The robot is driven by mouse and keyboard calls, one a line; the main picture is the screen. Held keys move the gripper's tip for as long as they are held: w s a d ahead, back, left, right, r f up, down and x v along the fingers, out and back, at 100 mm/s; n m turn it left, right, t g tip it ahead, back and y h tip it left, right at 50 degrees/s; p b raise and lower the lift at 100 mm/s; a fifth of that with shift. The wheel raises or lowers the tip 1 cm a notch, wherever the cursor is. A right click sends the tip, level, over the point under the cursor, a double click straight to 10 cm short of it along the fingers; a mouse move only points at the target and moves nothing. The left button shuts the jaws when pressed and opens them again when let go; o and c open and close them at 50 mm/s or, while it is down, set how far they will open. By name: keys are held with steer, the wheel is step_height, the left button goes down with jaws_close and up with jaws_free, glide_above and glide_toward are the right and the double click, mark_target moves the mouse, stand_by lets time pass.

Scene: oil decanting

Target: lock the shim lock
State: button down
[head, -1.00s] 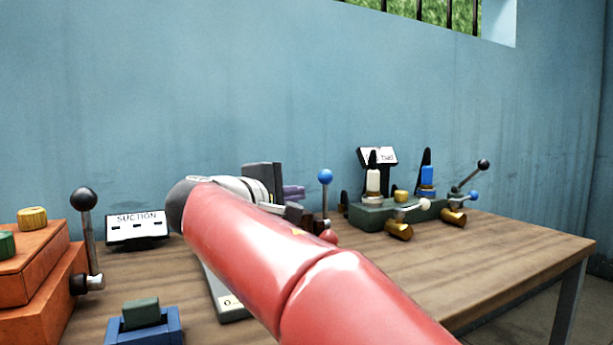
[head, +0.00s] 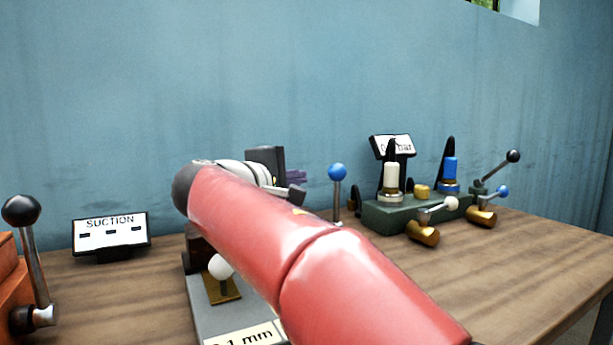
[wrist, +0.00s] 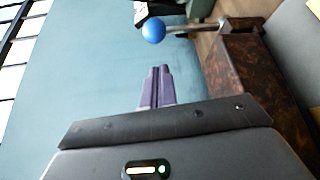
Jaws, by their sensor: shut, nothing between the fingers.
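No part is labelled as the shim lock, so I cannot tell for sure which one it is. A grey base (head: 213,313) with a partly hidden "1 mm" label lies below my arm. It carries a white ball knob (head: 220,267) on a brass plate and a dark brown block (head: 203,250). A lever with a blue ball (head: 337,172) stands upright just right of my gripper (head: 296,177). In the wrist view a blue ball lever (wrist: 154,32) is beyond and apart from the purple fingertips (wrist: 158,72), next to a mottled brown block (wrist: 244,80). My gripper is shut and empty.
A green fixture (head: 385,217) with white and blue bottles and several levers stands at the right. A SUCTION sign (head: 110,235) and an orange box with a black-knobbed lever (head: 30,250) are at the left. The table's right front is clear.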

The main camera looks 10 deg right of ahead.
mark_target(332, 179)
steer(key=r+p+x, duration=0.1)
steer(key=x, duration=0.7)
steer(key=shift+w+d+f, duration=0.3)
steer(key=shift+w+f, duration=0.05)
steer(key=shift+f, duration=0.15)
steer(key=shift+s+d+m+t+b, duration=0.15)
steer(key=shift+s+m+t+b, duration=0.25)
steer(key=shift+b, duration=0.85)
steer(key=b, duration=0.2)
steer(key=s+m+b, duration=0.1)
steer(key=s+h+b, duration=0.1)
steer(key=b, duration=0.1)
steer(key=shift+s+d+f+m+b, duration=0.15)
steer(key=shift+d+f+m+b, duration=0.2)
steer(key=shift+d+m, duration=0.05)
steer(key=s+b, duration=0.1)
steer(key=b, duration=0.1)
steer(key=s+d+b, duration=0.1)
steer(key=s, duration=0.1)
steer(key=shift+s+f+b, duration=0.15)
steer(key=shift+f+b, duration=0.05)
steer(key=shift+b, duration=0.2)
steer(key=shift+s+d+f+b, duration=0.25)
steer(key=shift+s+f+b, duration=0.1)
steer(key=shift+s+b, duration=0.4)
steer(key=shift+s+d+f+b, duration=0.25)
steer(key=shift+s+f+b, duration=0.1)
steer(key=shift+s+b, duration=0.35)
steer(key=shift+r, duration=0.1)
